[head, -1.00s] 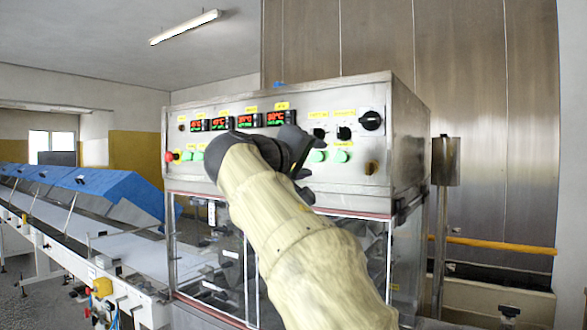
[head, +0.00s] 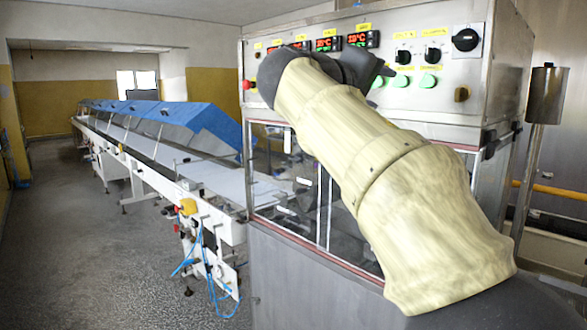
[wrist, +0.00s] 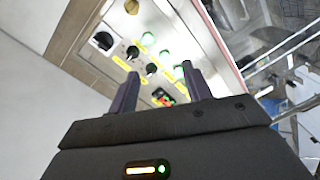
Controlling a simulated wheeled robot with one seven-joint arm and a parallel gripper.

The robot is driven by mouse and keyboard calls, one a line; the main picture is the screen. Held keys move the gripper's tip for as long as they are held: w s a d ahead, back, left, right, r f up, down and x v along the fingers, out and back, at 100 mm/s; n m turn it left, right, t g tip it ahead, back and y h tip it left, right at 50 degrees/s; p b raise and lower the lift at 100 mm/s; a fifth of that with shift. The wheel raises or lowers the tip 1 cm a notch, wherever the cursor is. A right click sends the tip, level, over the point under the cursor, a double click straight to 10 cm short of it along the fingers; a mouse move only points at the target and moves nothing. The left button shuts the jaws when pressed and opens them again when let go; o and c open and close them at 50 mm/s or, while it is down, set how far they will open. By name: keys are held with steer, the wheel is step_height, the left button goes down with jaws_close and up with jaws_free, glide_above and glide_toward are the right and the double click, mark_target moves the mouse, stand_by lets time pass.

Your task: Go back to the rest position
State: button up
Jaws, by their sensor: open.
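My gripper (wrist: 160,88) shows in the wrist view with its two dark fingers apart and nothing between them. Beyond the fingers is the control panel (wrist: 185,25) with knobs, green buttons and yellow labels. In the head view my cream-sleeved arm reaches up across the machine front, and my gripper (head: 372,70) is partly hidden behind the dark wrist, in front of the panel (head: 480,85). I cannot tell the exact gap between gripper and panel.
The steel machine has glazed doors (head: 345,235) below the panel. A long conveyor (head: 215,178) with blue covers (head: 195,122) runs away to the left. A steel post with a cylinder (head: 547,95) stands at the right. The grey floor (head: 75,240) at left is clear.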

steer(key=w+a+f+n+g+y, duration=0.1)
steer(key=w+f+n+y, duration=0.15)
steer(key=f, duration=0.65)
steer(key=w+f+n+y, duration=0.1)
steer(key=w+f+y, duration=0.15)
steer(key=f, duration=0.65)
steer(key=s+a+f+g+y, duration=0.1)
steer(key=s+f+g+y, duration=0.1)
steer(key=f, duration=0.8)
steer(key=s+f+g+y, duration=0.2)
steer(key=s+f, duration=0.1)
steer(key=f, duration=0.6)
steer(key=s+a+f+m+g+y, duration=0.2)
steer(key=s+f+m+g+y, duration=0.3)
steer(key=s+f, duration=1.4)
step_height(320, 180, up, 12)
steer(key=w+t+p, duration=0.1)
steer(key=p, duration=1.2)
steer(key=shift+w+h+p, duration=0.3)
steer(key=shift+p, duration=0.1)
steer(key=shift+m, duration=0.25)
